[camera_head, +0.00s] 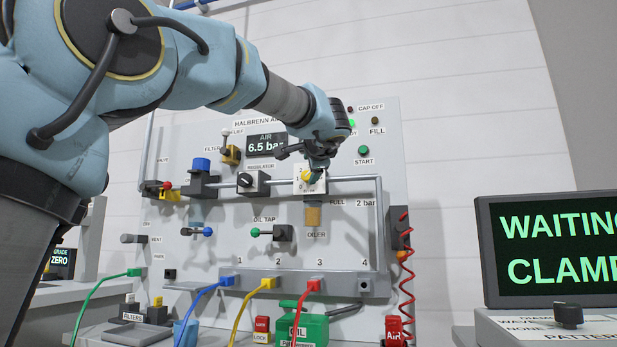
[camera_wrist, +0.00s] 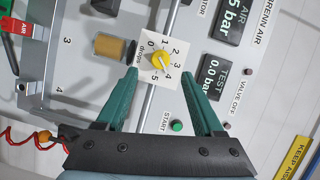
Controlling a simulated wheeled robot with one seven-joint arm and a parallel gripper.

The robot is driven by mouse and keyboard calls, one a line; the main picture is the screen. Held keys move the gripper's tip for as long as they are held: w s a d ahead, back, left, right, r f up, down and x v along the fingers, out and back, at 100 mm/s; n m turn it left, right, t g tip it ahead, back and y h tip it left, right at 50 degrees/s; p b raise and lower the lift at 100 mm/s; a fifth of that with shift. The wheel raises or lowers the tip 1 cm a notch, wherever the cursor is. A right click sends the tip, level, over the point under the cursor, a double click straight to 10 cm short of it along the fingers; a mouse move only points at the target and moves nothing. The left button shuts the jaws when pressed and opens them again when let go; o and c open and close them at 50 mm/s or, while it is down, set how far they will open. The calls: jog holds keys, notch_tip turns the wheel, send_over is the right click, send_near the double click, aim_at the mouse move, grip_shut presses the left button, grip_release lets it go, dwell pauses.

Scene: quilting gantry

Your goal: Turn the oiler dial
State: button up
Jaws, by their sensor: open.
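The oiler dial (camera_wrist: 160,60) is a yellow knob on a white plate numbered 0 to 5, marked "drops". A pale mark on the knob seems to lie toward 3 or 4, but it is too small to be sure. In the head view the dial (camera_head: 312,176) sits above the oiler's amber bowl (camera_head: 313,216), partly behind my gripper. My gripper (camera_wrist: 159,73) is open, with its green fingers on either side of the dial plate and nothing between them but the view of the knob. In the head view my gripper (camera_head: 318,160) is right at the dial. I cannot tell whether the fingertips touch it.
A grey pipe (camera_head: 350,181) runs across the panel by the dial. A green START button (camera_head: 364,150) is up and right. The regulator knob (camera_head: 252,182) is to the left. Coloured hoses (camera_head: 307,310) plug in below. A display (camera_head: 556,243) reads "WAITING" and "CLAMP".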

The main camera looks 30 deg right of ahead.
jog(key=shift+v, duration=2.15)
jog(key=w+a+f+n+g+y, duration=0.25)
jog(key=a+f, duration=0.35)
jog(key=f, duration=0.5)
jog(key=w+a+f+n+g+y, duration=0.1)
jog(key=w+a+f+n+g, duration=0.15)
jog(key=a+f, duration=0.65)
jog(key=w+a+f+n+g+y, duration=0.15)
jog(key=w+a+f, duration=0.25)
jog(key=f, duration=0.9)
jog(key=s+a+f+n+g+y, duration=0.1)
jog(key=s+a+f+n+g, duration=0.4)
jog(key=s+a+f, duration=0.55)
jog(key=s+a+f+n+g, duration=0.3)
jog(key=s+a+f+n, duration=0.4)
jog(key=a+f, duration=0.55)
notch_tip(320, 180, up, 24)
jog(key=d+p, duration=0.1)
jog(key=p, duration=2.4)
